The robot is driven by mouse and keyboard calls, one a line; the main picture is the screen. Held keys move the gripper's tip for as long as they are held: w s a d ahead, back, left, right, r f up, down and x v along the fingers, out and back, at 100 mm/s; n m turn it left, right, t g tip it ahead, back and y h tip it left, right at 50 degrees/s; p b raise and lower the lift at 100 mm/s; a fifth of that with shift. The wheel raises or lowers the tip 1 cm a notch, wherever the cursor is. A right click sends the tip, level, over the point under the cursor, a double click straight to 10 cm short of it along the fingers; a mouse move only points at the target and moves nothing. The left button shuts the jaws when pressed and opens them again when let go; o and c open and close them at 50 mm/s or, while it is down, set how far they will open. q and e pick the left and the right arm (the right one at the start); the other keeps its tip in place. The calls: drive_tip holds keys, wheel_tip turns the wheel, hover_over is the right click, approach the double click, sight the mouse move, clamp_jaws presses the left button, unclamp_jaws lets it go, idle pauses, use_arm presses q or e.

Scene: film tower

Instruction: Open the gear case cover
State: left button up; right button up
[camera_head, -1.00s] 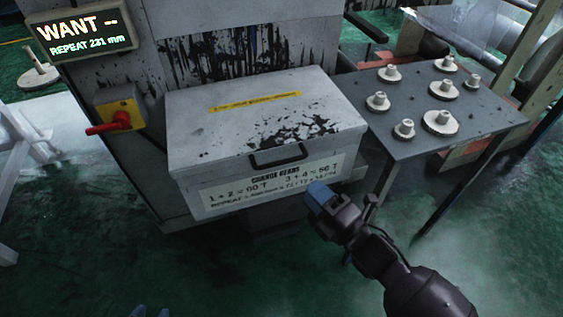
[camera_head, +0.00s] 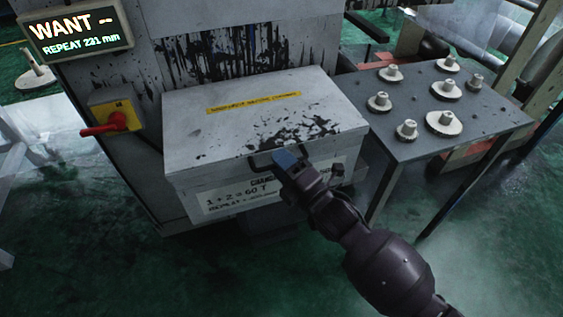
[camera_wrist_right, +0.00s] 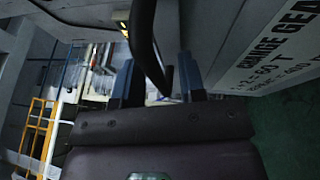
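The gear case cover (camera_head: 225,122) is a grey lid with a yellow strip and black stains, lying shut on the case (camera_head: 180,193). Its dark handle (camera_head: 258,163) is on the front edge, partly hidden by my right gripper (camera_head: 287,160). In the right wrist view, the handle (camera_wrist_right: 145,42) runs between the two spread fingers of the right gripper (camera_wrist_right: 157,68). The fingers are apart, with a gap beside the handle, so the gripper is open. I cannot tell whether either finger touches the handle. My left gripper is out of view.
A grey table (camera_head: 405,148) with several pale gears stands close on the right. A red rotary switch (camera_head: 105,127) on a yellow plate and a lit display (camera_head: 75,33) are on the left. The floor in front is clear.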

drive_tip(key=c, duration=0.6)
clamp_jaws()
drive_tip(key=shift+r, duration=0.1)
